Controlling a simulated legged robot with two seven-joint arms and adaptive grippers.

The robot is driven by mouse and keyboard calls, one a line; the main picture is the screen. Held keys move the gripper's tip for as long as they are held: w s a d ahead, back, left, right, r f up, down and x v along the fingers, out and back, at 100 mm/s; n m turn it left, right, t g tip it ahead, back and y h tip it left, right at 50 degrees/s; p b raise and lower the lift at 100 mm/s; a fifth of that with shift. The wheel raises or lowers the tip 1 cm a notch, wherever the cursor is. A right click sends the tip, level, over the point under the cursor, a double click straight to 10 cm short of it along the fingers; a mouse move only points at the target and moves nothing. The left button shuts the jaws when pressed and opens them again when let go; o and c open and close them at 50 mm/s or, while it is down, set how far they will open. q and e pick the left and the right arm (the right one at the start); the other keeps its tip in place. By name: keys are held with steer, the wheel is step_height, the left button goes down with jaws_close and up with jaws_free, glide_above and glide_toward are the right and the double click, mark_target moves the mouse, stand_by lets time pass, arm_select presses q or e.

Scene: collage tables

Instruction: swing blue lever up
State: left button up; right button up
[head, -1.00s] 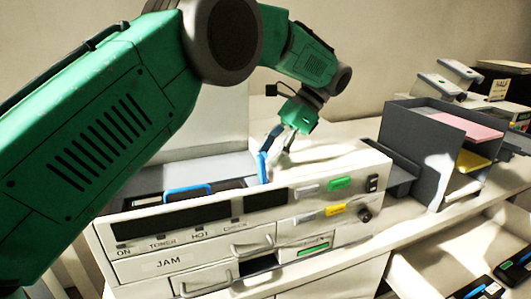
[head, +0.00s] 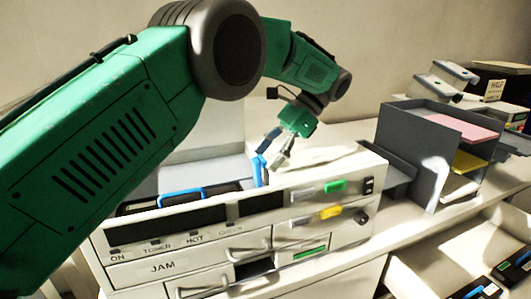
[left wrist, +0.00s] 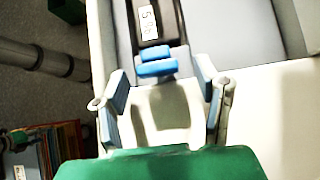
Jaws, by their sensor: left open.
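The blue lever (head: 260,169) stands up at the rear edge of the white copier's (head: 330,207) front panel, in the head view. In the left wrist view, blue parts (left wrist: 157,68) that appear to be this lever sit at the end of a dark piece with a white label. My left gripper (head: 277,154) is open, just above and right of the lever in the head view. In the left wrist view its fingers (left wrist: 162,105) are spread, with the blue parts ahead of the gap between them. Contact with the lever cannot be made out. My right gripper is not seen.
A blue loop handle (head: 186,193) lies in the copier's open top, left of the lever. A grey paper tray rack (head: 405,135) with pink and yellow sheets stands at the right. Drawers and buttons cover the copier's front. A lower tray with dark items is at bottom right.

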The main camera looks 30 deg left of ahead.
arm_select(q)
steer(key=shift+s, duration=0.15)
steer(key=shift+s+a+r+t+h, duration=0.2)
steer(key=shift+s+r+t+h, duration=0.1)
steer(key=shift+h, duration=0.1)
steer(key=s+a+t+h, duration=0.1)
steer(key=t, duration=0.1)
steer(key=s+a+t+h, duration=0.1)
steer(key=h, duration=0.1)
steer(key=shift+s+a+f+t, duration=0.15)
steer(key=shift+s+t, duration=0.1)
steer(key=shift+t, duration=0.15)
steer(key=s+a+t+h, duration=0.1)
steer(key=t, duration=0.1)
steer(key=s+f+t+h, duration=0.1)
steer(key=h, duration=0.1)
steer(key=s+a+f+t+h, duration=0.1)
steer(key=t+h, duration=0.1)
steer(key=shift+a+f+t, duration=0.2)
steer(key=shift+a+t, duration=0.1)
steer(key=v, duration=1.3)
steer(key=shift+d+r, duration=0.3)
steer(key=shift+r, duration=0.1)
steer(key=shift+w, duration=0.15)
